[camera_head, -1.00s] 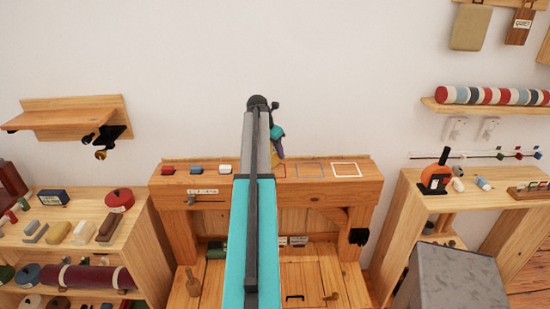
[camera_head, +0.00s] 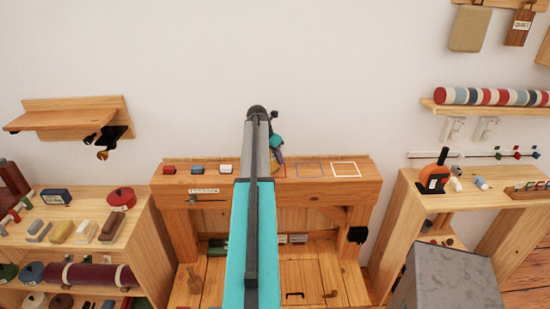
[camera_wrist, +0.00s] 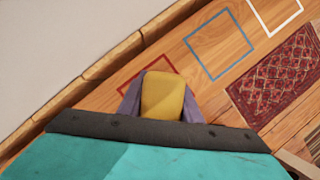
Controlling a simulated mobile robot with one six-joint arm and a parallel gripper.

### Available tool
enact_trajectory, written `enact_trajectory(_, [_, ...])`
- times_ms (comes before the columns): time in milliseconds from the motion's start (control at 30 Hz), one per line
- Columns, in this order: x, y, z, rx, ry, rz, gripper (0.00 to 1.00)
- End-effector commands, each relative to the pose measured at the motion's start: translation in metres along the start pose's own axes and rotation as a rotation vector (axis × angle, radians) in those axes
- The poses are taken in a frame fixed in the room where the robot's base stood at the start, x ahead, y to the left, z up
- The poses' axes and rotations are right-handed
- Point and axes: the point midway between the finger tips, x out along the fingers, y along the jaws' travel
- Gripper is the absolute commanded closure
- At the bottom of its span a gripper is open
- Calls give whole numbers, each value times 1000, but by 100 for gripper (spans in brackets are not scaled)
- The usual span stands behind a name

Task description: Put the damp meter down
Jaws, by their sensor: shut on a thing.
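The damp meter, a yellow block with rounded edges (camera_wrist: 163,97), is between the fingers of my gripper (camera_wrist: 160,100) in the wrist view. The purple-grey fingers are shut on its two sides. It is over or on the red outline (camera_wrist: 132,82) on the wooden ledge, covering part of it; I cannot tell whether it touches the wood. In the head view my gripper (camera_head: 277,160) is low over the ledge (camera_head: 225,182), mostly hidden behind my arm. A blue outline (camera_head: 309,170) and a white outline (camera_head: 345,169) lie to the right of it.
Several small blocks, including a red one (camera_head: 169,170) and a blue one (camera_head: 197,170), stand left on the ledge. The wall is close behind. A left shelf (camera_head: 88,235) holds many items. An orange tool (camera_head: 434,178) stands on the right bench. A grey box (camera_head: 447,280) is front right.

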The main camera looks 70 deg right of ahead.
Motion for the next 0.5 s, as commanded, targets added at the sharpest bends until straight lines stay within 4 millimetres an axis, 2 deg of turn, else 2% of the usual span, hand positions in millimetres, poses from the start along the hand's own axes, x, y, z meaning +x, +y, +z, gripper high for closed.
enact_trajectory(67, [2,0,-1,0,0,0,91])
enact_trajectory(100, [2,0,-1,0,0,0,64])
enact_trajectory(200, [2,0,-1,0,0,0,50])
enact_trajectory(500, [1,0,0,0,0,0,50])
